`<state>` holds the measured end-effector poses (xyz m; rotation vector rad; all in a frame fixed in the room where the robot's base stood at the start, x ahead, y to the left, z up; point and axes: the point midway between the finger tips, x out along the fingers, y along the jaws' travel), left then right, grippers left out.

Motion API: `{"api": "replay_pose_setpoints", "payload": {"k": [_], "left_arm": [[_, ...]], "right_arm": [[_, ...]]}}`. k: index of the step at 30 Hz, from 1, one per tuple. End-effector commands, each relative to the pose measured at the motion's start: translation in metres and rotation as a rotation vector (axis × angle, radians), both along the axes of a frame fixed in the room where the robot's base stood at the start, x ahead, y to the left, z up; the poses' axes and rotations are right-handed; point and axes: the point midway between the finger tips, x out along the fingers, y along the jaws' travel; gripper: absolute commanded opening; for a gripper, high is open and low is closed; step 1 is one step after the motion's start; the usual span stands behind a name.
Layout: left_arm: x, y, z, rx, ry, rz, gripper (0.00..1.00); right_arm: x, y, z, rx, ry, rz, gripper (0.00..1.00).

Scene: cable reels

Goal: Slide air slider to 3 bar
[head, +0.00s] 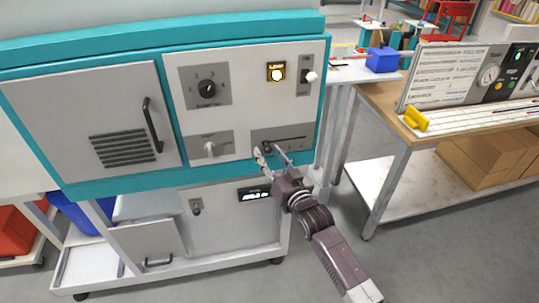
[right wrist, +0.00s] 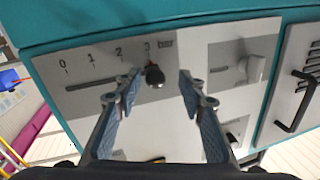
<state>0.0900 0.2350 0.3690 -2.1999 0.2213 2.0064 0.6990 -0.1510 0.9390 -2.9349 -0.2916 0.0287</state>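The air slider is a grey panel (head: 283,137) at the lower right of the machine front. In the right wrist view the panel (right wrist: 110,58) shows a dark slot marked 0 to 3 bar. Its black knob (right wrist: 154,76) sits at the right end of the slot in that view, beneath the 3 mark. My right gripper (head: 268,151) is at the panel. Its fingers are apart, on either side of the knob, in the right wrist view (right wrist: 160,78). The knob looks nearer the left finger; I see no clear contact. My left gripper is not in view.
A white knob (head: 210,148) on a grey plate is left of the slider. A rotary dial (head: 208,87), lit button (head: 276,73) and white-tipped switch (head: 310,76) are above. A door handle (head: 152,125) sticks out at left. A workbench (head: 385,108) stands to the right.

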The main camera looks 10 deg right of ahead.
Motion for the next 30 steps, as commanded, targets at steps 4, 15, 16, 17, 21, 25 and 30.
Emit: {"api": "replay_pose_setpoints", "payload": {"k": [4,15,16,17,21,25,30], "left_arm": [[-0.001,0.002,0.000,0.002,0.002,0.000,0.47],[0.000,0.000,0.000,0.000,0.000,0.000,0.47],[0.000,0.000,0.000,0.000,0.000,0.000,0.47],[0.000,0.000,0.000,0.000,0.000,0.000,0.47],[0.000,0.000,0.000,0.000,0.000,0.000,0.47],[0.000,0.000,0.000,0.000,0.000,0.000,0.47],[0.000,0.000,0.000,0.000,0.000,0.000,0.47]], "right_arm": [[-0.004,-0.001,0.000,0.000,0.000,-0.001,0.37],[-0.066,-0.013,-0.001,-0.002,0.003,0.001,0.37],[-0.072,-0.014,-0.002,-0.001,0.004,0.001,0.37],[-0.077,-0.015,-0.002,-0.001,0.003,0.001,0.37],[-0.099,-0.019,-0.001,0.000,0.002,0.000,0.37],[-0.112,-0.021,-0.001,-0.001,0.001,0.001,0.37],[-0.118,-0.022,0.000,-0.001,0.000,0.001,0.37]]}}
